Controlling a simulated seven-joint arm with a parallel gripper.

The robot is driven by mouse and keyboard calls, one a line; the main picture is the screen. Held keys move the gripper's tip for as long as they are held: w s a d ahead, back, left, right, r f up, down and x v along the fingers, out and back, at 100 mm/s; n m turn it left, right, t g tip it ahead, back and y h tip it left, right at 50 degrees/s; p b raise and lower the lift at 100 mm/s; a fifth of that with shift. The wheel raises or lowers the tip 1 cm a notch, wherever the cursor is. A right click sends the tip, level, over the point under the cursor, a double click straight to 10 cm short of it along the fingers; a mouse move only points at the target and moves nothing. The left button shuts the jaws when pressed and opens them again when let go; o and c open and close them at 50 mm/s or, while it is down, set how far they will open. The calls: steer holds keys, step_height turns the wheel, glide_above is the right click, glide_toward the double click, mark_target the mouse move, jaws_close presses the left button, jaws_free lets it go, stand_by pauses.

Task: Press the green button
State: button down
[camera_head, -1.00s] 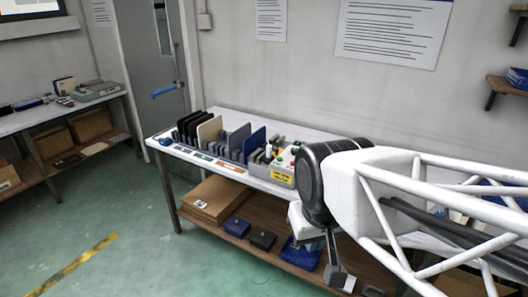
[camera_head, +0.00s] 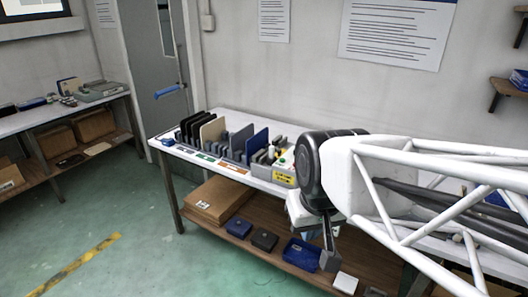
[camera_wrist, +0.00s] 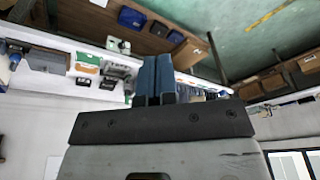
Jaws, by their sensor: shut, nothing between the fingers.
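The green button (camera_head: 282,161) is a small green spot on top of a pale control box (camera_head: 285,178) with a yellow label. The box stands on the white bench top in the head view, partly hidden by my arm's black joint. My gripper (camera_wrist: 156,62) shows in the wrist view as two blue-grey fingers side by side, shut and empty. In the head view my arm's end hangs in front of the bench, to the right of and below the box. The gripper is apart from the button. I cannot make out the button surely in the wrist view.
A rack of upright panels (camera_head: 240,140), black, beige, grey and blue, stands left of the box. The lower shelf (camera_head: 262,230) holds cardboard and blue and black trays. A second bench (camera_head: 100,105) is at the far left. The green floor between is open.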

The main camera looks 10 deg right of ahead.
steer(key=w+r+t+y, duration=0.1)
steer(key=w+r+y, duration=0.15)
steer(key=w, duration=1.45)
steer(key=m+t, duration=0.5)
glide_above(284, 159)
step_height(284, 159, down, 13)
steer(key=shift+f+y, duration=0.1)
steer(key=shift+y, duration=0.15)
steer(key=shift+f, duration=4.25)
